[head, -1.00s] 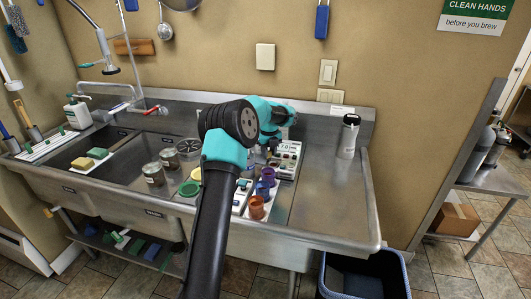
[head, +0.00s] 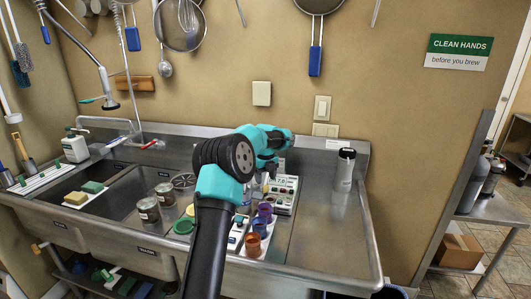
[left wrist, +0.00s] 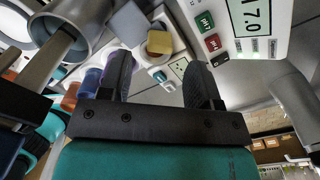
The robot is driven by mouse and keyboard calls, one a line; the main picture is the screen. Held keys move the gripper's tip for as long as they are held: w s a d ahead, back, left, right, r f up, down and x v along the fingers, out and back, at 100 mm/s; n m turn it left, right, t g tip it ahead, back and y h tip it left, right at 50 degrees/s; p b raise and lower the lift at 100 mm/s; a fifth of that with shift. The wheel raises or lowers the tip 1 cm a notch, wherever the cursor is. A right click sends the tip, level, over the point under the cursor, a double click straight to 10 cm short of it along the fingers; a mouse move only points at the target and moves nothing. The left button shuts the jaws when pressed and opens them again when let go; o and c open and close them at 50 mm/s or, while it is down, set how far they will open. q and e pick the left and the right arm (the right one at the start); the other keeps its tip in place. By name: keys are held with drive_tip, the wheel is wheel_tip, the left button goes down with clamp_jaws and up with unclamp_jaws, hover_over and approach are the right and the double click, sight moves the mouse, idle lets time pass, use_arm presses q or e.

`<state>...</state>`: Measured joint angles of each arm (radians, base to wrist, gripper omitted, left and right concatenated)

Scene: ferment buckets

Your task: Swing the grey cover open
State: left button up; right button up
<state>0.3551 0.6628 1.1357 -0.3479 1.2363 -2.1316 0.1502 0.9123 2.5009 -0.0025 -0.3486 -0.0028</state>
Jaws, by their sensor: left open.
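In the left wrist view a flat grey square (left wrist: 127,23) lies at the upper left, beside a yellow block (left wrist: 160,42) and a white plate; it is the likeliest grey cover, and I cannot tell its hinge. My left gripper (left wrist: 159,62) is open, with its two dark fingers apart and nothing seen held between them. The grey square lies beyond the left finger, apart from it as far as I can see. In the head view the left gripper (head: 267,183) hangs over the sink's drainboard, partly behind my own arm. The cover is not clear there.
A white pH meter (head: 284,194) stands beside the gripper, its display also in the left wrist view (left wrist: 256,15). Orange (head: 253,243) and purple (head: 265,211) cups stand in front. A white-and-black bottle (head: 345,169) stands right. The right drainboard (head: 330,235) is mostly clear.

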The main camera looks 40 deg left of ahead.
use_arm(q)
wheel_tip(320, 180, up, 13)
drive_tip(key=shift+f, duration=0.2)
idle(0.5)
